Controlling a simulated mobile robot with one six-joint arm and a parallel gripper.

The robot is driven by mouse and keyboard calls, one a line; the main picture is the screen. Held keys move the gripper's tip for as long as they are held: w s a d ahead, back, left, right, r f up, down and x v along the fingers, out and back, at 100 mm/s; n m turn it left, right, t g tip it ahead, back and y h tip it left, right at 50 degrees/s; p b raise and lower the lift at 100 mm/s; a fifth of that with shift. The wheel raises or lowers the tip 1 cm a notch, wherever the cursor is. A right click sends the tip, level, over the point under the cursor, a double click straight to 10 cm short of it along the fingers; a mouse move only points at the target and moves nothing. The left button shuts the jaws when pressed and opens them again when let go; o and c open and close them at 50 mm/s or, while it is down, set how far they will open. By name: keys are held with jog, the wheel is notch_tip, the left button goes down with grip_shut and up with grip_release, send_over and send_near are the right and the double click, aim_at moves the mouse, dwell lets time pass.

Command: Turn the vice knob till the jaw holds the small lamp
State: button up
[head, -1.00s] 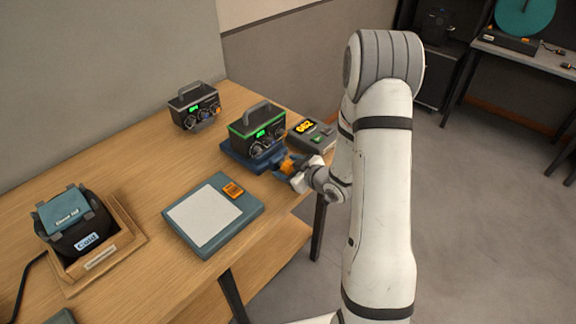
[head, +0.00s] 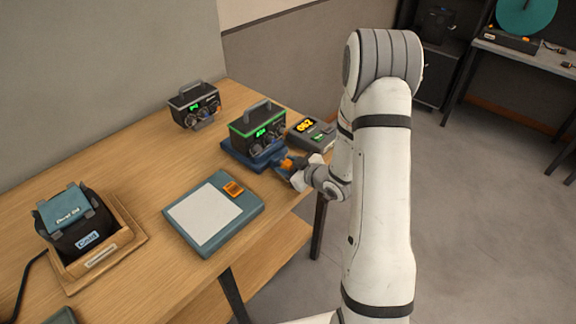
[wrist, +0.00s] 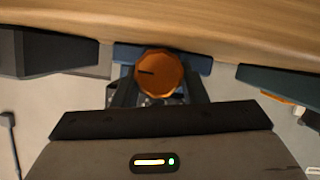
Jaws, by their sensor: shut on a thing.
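The blue vice (head: 240,158) stands near the table's right edge. A dark box with green trim, a grey handle and a lit green display (head: 257,132) stands at it. I cannot make out a separate small lamp or the gap at the vice jaw. The orange knob (head: 287,164) faces my arm; in the wrist view the knob (wrist: 165,64) has a dark pointer mark directed left. My gripper (head: 293,170) is shut on the knob, with its dark fingers (wrist: 158,92) on either side of it.
A similar box (head: 195,107) stands behind to the left. A grey unit with a yellow display (head: 311,130) is close on the right of the vice. A teal pad (head: 180,232) and a wooden tray with a black bag (head: 128,238) lie nearer. Bare wood lies between.

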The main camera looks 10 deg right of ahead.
jog(key=m+p, duration=0.1)
jog(key=m+g+y+p, duration=0.1)
jog(key=shift+d+r+m, duration=0.1)
jog(key=shift+d+m, duration=0.05)
jog(key=shift+m, duration=0.15)
jog(key=shift+w+d+m+g+y+p, duration=0.15)
jog(key=shift+m+g+y+p, duration=0.35)
jog(key=shift+m+y+p, duration=0.6)
jog(key=shift+f, duration=0.2)
jog(key=o, duration=1)
jog(key=shift+c, duration=0.2)
